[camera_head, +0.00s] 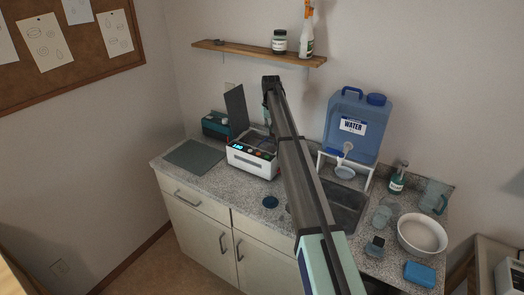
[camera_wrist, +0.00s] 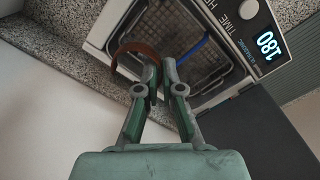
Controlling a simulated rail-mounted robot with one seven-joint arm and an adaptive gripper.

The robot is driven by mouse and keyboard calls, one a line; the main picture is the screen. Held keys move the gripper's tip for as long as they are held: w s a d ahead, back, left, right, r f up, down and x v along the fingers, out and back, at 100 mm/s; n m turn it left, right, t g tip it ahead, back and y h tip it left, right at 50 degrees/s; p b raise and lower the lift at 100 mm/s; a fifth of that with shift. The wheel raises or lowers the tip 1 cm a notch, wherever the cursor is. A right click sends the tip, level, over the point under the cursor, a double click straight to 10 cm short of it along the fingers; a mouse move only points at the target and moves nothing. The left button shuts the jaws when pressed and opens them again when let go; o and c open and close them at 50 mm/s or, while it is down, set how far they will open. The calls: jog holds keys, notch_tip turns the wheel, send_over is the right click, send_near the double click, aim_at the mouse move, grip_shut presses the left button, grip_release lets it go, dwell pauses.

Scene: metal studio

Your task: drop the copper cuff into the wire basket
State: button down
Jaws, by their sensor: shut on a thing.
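The copper cuff (camera_wrist: 124,49) is a curved brown band in the wrist view. My gripper (camera_wrist: 161,66) is shut on it at one end, and the band curves out to the left. Behind it is the wire basket (camera_wrist: 170,24), a dark mesh inside the open white cleaner (camera_wrist: 98,38), with a blue handle piece (camera_wrist: 193,52). The cuff overlaps the near left part of the basket in this view; its height above the mesh cannot be told.
The cleaner's dark lid (camera_head: 236,108) stands raised at its back left. A sink (camera_head: 343,204) lies right of the cleaner, with a blue water container (camera_head: 357,128) behind it. A white bowl (camera_head: 421,235) is at far right. A grey mat (camera_head: 194,156) lies left of the cleaner.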

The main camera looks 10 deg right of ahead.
jog(key=shift+f+b, duration=0.65)
jog(key=shift+f, duration=1.75)
jog(key=c, duration=1.2)
grip_release()
jog(key=shift+c, duration=0.2)
jog(key=shift+r, duration=0.1)
notch_tip(320, 180, up, 12)
jog(key=shift+f, duration=0.1)
